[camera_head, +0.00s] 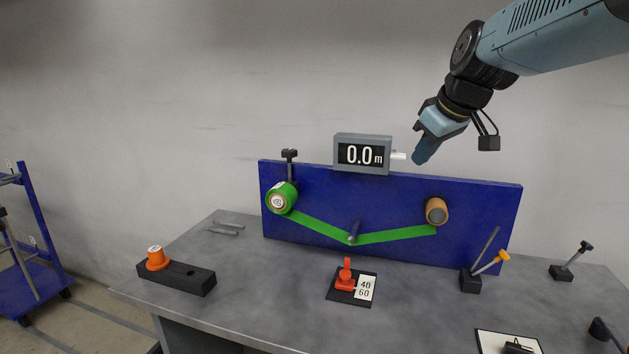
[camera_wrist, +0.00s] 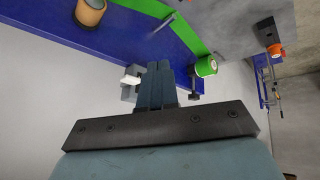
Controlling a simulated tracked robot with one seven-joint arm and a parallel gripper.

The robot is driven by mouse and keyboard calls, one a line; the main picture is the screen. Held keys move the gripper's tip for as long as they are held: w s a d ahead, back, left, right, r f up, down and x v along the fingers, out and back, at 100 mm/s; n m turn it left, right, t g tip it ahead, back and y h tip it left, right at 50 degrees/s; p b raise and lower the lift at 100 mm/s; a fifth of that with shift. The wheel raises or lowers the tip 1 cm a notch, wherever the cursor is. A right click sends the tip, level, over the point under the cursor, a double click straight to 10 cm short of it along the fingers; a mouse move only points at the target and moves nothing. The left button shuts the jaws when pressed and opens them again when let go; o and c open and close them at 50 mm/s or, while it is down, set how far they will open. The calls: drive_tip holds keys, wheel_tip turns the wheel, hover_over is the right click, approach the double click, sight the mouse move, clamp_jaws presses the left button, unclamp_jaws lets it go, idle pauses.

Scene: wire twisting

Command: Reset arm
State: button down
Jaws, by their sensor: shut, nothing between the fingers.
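My gripper (camera_head: 422,154) is raised in front of the blue panel's upper right part, to the right of the grey display box (camera_head: 363,169) that reads 0.0 m. Its fingers are together with nothing between them. In the wrist view my gripper (camera_wrist: 157,68) points up the picture with its fingers closed. The blue panel (camera_head: 390,200) carries a green roll (camera_head: 280,198) at left and a brown roll (camera_head: 437,211) at right. A green strip (camera_head: 395,237) runs between them under a dark peg (camera_head: 354,231).
The grey table (camera_head: 260,290) holds a black block with an orange part (camera_head: 157,257), a red device (camera_head: 346,279) beside a 40/60 label, and a holder with a yellow-ended tool (camera_head: 491,262). A dark-knobbed stand (camera_head: 563,271) is at right. A blue cart (camera_head: 40,285) stands left.

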drive_tip(key=s+d+f+m+h, duration=0.1)
drive_tip(key=s+f+m, duration=0.2)
drive_tip(key=s, duration=0.5)
drive_tip(key=s+f+m+h, duration=0.1)
drive_tip(key=s+f+m, duration=0.3)
drive_tip(key=s, duration=0.5)
drive_tip(key=shift+s+d+f+g, duration=0.2)
drive_tip(key=shift+d+f+g, duration=0.2)
drive_tip(key=shift+f, duration=0.9)
